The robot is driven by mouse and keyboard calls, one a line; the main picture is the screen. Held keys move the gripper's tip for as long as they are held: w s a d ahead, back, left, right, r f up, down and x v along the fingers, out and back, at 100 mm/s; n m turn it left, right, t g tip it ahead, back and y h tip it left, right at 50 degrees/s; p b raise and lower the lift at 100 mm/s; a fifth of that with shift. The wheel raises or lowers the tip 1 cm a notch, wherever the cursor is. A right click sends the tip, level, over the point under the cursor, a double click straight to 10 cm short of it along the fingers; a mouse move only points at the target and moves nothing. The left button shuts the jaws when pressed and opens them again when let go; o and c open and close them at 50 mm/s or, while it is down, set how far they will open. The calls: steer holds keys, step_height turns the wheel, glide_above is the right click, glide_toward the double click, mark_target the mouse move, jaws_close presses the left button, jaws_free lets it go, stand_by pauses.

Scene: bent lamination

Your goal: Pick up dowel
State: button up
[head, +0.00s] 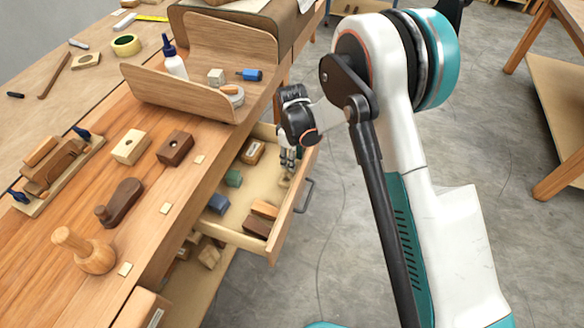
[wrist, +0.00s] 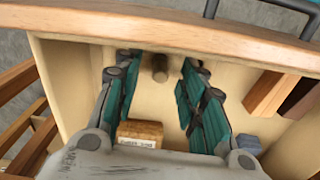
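The dowel (wrist: 160,68) is a short brown cylinder on the drawer floor near the drawer's front wall, in the wrist view. My gripper (wrist: 158,82) is open above the drawer, its two teal-padded fingers on either side of the dowel. Gaps show between the dowel and both fingers. In the head view my gripper (head: 287,165) points down into the open drawer (head: 252,240). The dowel is too small and too close behind the fingers to tell clearly there.
A labelled wooden block (wrist: 140,133) lies between the finger bases in the wrist view. Orange-brown and dark blocks (wrist: 268,92) and a blue-grey block (wrist: 247,144) lie to the right. The drawer's front wall (wrist: 180,32) stands close beyond the fingertips. The workbench (head: 150,205) adjoins the drawer.

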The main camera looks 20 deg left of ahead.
step_height(320, 180, down, 2)
steer(key=shift+f, duration=0.1)
steer(key=c, duration=0.8)
steer(key=shift+r, duration=0.2)
steer(key=shift+c, duration=0.2)
